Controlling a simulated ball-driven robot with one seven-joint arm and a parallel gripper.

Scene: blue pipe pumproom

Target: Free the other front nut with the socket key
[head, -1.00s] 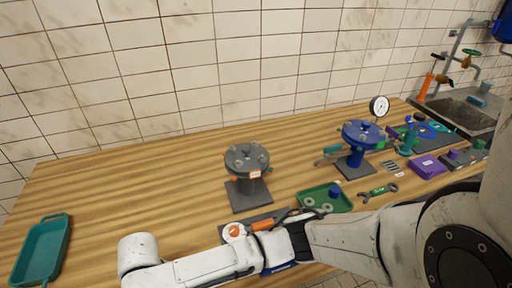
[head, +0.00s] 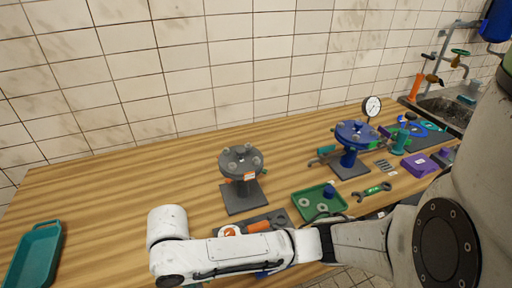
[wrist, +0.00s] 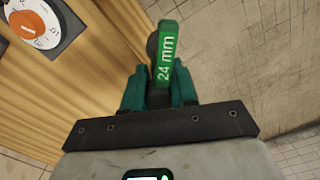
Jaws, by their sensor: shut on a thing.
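My gripper (wrist: 158,92) is shut on a tool with a green handle marked "24 mm" (wrist: 166,55) in the wrist view. The tool's far end is dark and partly hidden behind its handle, so I cannot tell its full shape. In the head view my gripper is hidden by my arm near the table's front edge. A grey flanged stand (head: 241,161) with several nuts on top and an orange tag stands upright behind my arm. A blue flanged stand (head: 356,137) stands farther right. Which nut is the other front one is not clear.
A green tray (head: 318,215) holds grey rings and a blue piece. A green-marked wrench (head: 372,191) lies right of it. A dark mat with a white-orange dial (head: 229,231) and an orange-handled tool (head: 259,226) lies before the grey stand. A teal tray (head: 35,250) is far left.

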